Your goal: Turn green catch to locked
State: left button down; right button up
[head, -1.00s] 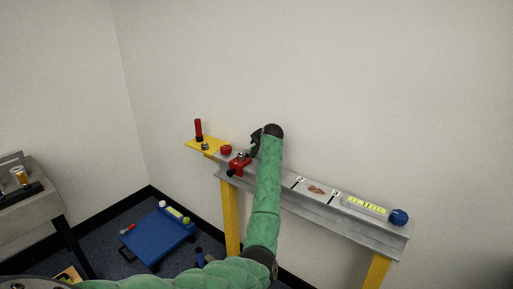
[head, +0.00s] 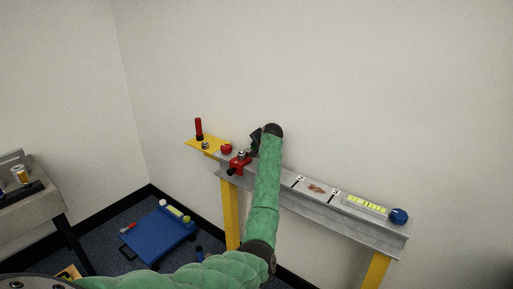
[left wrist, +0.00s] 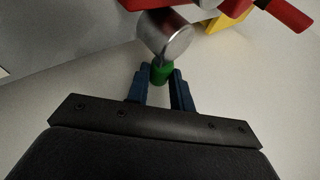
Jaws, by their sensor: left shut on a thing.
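The green catch (left wrist: 161,72) shows in the left wrist view as a small green piece beside the end of a silver metal cylinder (left wrist: 168,38). My left gripper (left wrist: 163,78) has its two blue fingers shut on the green catch, one on each side. In the head view my left gripper (head: 255,141) is over the grey beam (head: 345,221), just right of a red clamp (head: 239,163). The catch is hidden there by my gripper and green arm. Whether it is at its locked position cannot be told. My right gripper is not in view.
The yellow plate (head: 203,145) at the beam's left end bears a red-and-black upright handle (head: 198,128). A red knob (head: 226,149) stands near the clamp. To the right are a level gauge (head: 366,206) and a blue knob (head: 399,216). A wall stands behind.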

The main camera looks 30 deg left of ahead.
pick_arm(q)
jog(key=shift+w+a+n+g, duration=0.1)
jog(key=shift+a+n+g, duration=0.05)
jog(key=shift+n+g, duration=0.3)
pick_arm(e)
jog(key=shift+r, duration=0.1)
pick_arm(q)
jog(key=c, duration=1.2)
grip_release()
jog(key=shift+d+r, duration=0.15)
jog(key=shift+d, duration=0.05)
jog(key=b+v, duration=0.1)
jog(key=v, duration=0.6)
jog(key=shift+d, duration=0.15)
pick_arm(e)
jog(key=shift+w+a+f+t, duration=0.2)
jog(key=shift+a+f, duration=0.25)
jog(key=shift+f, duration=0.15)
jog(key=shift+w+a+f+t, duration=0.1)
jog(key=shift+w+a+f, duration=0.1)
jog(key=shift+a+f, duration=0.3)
